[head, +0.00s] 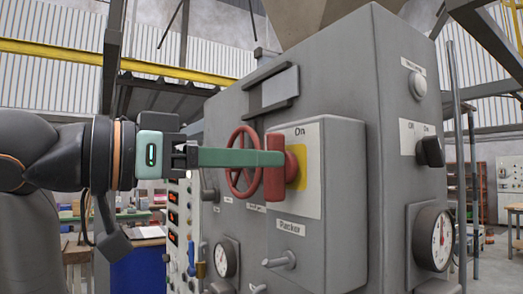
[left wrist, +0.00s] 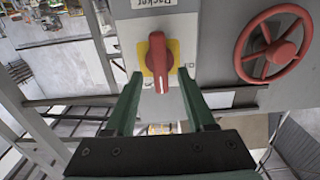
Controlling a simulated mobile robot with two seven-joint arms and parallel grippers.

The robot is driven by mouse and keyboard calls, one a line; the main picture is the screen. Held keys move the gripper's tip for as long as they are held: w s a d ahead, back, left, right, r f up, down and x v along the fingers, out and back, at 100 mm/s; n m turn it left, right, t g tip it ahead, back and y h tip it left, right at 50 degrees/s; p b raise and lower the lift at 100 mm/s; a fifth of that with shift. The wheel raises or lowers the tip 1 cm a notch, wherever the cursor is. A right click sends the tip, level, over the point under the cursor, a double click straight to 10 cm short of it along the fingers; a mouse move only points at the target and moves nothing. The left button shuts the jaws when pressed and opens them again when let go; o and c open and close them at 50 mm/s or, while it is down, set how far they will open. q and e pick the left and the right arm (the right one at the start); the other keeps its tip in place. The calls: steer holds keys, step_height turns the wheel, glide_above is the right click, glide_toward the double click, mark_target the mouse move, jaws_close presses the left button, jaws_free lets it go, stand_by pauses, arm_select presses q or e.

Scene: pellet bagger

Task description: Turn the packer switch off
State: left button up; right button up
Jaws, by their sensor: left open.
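The packer switch (head: 274,189) is a red rotary handle on a yellow plate, with "On" written above it and a "Packer" label below. In the left wrist view the switch (left wrist: 157,52) is upside down, its handle lying upright in line with the "On" side. My left gripper (head: 280,158) has green fingers reaching level to the handle. In the left wrist view the fingers (left wrist: 159,76) are open, one on each side of the handle, with visible gaps. The near finger hides part of the handle in the head view. My right gripper is not in view.
A red handwheel (head: 231,172) is behind my left fingers, on the grey cabinet (head: 345,70). A grey knob (head: 281,261) protrudes below the switch. A black switch (head: 430,151) and a gauge (head: 433,238) are on the right face.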

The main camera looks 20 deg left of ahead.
arm_select(q)
steer(key=shift+x, duration=1.05)
jaws_close()
